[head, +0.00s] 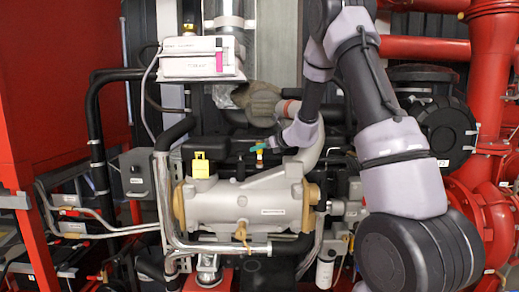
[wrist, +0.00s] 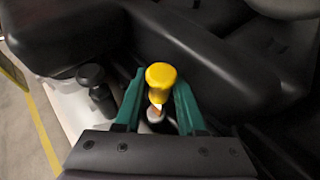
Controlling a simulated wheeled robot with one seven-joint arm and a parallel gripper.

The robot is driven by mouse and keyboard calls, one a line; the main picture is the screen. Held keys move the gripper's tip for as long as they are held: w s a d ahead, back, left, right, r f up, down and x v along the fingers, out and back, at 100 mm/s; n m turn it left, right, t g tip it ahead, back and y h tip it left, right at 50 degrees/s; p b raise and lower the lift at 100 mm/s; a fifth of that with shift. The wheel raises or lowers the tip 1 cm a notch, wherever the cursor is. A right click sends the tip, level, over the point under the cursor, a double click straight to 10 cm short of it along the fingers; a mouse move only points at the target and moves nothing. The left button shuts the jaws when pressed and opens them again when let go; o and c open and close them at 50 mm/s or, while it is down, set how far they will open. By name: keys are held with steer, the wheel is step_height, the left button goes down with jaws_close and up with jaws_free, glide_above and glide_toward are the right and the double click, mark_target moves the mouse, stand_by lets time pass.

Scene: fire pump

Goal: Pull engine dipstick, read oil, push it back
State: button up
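The dipstick has a yellow knob (wrist: 161,76) with a narrower stem below it, showing in the wrist view. My gripper (wrist: 160,85) has teal fingers, one on each side of the knob and stem. Dark gaps show between the fingers and the stem, so the gripper looks open around it. In the head view my gripper (head: 266,147) is over the middle of the engine, with a small yellow-orange bit of the dipstick (head: 259,155) at its tips. The rest of the dipstick and its tube are hidden.
A beige cylinder (head: 245,203) with a yellow cap (head: 200,167) lies in front of the dipstick. A white box (head: 201,57) stands above left. Red pipes (head: 492,70) rise at right and a red frame (head: 40,110) at left. Black engine covers (wrist: 225,65) lie close beyond my fingers.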

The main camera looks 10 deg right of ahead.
jaws_close()
stand_by(1.0)
